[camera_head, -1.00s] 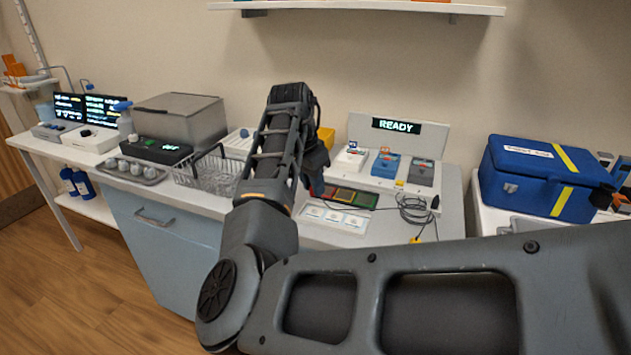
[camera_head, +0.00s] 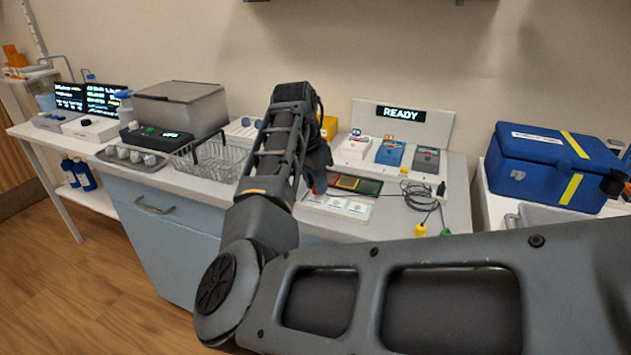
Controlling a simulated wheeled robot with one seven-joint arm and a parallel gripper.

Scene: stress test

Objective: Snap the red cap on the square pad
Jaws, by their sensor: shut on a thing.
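My gripper (camera_head: 318,172) is at the bench's middle, in front of the tray, partly hidden behind my own arm. A small red piece (camera_head: 319,186) shows at its fingertips; it looks like the red cap, and the jaws are shut on it. Its shape is mostly hidden. A white card (camera_head: 338,206) with three pale square pads lies flat on the bench, just right of and below the gripper. Symbols on the pads are too small to read. The red piece appears apart from the card, near its upper left.
A dark tray (camera_head: 368,187) with coloured compartments lies behind the card. White, blue and grey boxes stand below a READY display (camera_head: 401,114). A loose black cable (camera_head: 421,203) lies at right. A wire basket (camera_head: 208,165) stands left of my arm. A blue case (camera_head: 545,165) is far right.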

